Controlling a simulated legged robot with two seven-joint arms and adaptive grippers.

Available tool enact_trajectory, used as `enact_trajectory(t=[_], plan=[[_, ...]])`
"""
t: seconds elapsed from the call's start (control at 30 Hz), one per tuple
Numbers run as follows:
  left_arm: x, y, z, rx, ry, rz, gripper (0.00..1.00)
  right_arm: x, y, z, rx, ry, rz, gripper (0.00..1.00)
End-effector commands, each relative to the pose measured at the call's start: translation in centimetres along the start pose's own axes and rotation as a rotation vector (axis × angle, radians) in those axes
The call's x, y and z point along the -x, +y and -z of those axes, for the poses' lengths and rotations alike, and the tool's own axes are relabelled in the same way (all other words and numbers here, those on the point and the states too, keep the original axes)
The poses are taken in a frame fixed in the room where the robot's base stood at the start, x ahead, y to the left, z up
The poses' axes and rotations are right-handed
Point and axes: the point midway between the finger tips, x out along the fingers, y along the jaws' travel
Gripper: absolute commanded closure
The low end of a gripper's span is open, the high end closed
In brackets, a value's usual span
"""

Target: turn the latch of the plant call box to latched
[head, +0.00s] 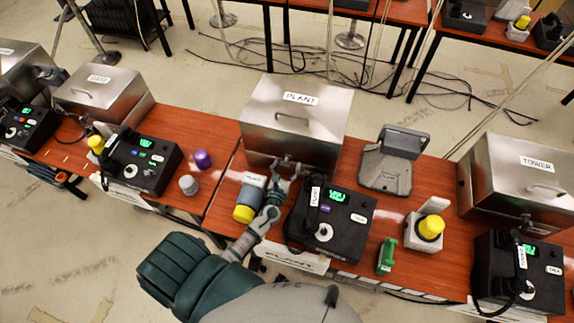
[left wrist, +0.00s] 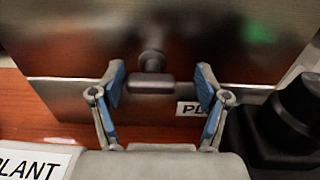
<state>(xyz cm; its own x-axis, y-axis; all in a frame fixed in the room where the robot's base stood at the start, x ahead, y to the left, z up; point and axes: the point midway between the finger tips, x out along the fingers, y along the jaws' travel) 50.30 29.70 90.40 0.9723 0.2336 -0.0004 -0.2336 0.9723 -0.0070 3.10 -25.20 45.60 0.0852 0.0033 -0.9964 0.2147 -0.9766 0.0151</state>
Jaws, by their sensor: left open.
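The plant call box (head: 262,138) is a shut metal box with a PLANT label and a lid handle, standing on the red-brown table. Its front face fills the top of the left wrist view (left wrist: 60,55). The latch (left wrist: 151,84) there is a dark knob with a crossbar lying level. My left gripper (head: 288,166) is open at the lower front of the box. In the left wrist view its blue-padded fingers (left wrist: 159,85) stand on either side of the latch, with gaps visible on both sides. In the head view the gripper hides the latch. My right gripper is out of view.
A black plant phone (head: 352,235) stands right of my gripper, close by. A grey stand (head: 385,172), a yellow-topped beacon (head: 431,227) and a green object (head: 387,255) are further right. The tower box (head: 480,190) stands beyond.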

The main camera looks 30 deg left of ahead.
Motion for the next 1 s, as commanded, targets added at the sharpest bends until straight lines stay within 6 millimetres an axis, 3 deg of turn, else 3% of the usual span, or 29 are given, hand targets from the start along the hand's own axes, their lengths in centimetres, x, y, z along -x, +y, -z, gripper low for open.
enact_trajectory(t=[0.07, 0.1, 0.33, 0.57, 1.0], plan=[[0.0, 0.1, 0.0, 0.000, 0.000, 0.000, 0.25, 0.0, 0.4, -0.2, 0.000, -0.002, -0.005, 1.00], [0.0, 0.2, 0.0, 0.000, 0.000, 0.000, 0.30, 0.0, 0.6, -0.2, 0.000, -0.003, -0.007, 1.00], [0.0, 0.2, 0.1, 0.000, 0.000, -0.001, 0.85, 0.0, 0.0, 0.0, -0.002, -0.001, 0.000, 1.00], [0.0, 0.3, 0.1, 0.007, 0.000, -0.005, 0.86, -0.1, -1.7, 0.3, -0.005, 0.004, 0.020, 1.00], [0.0, 0.2, 0.3, 0.242, -0.002, 0.000, 0.86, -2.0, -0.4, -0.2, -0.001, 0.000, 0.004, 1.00]])
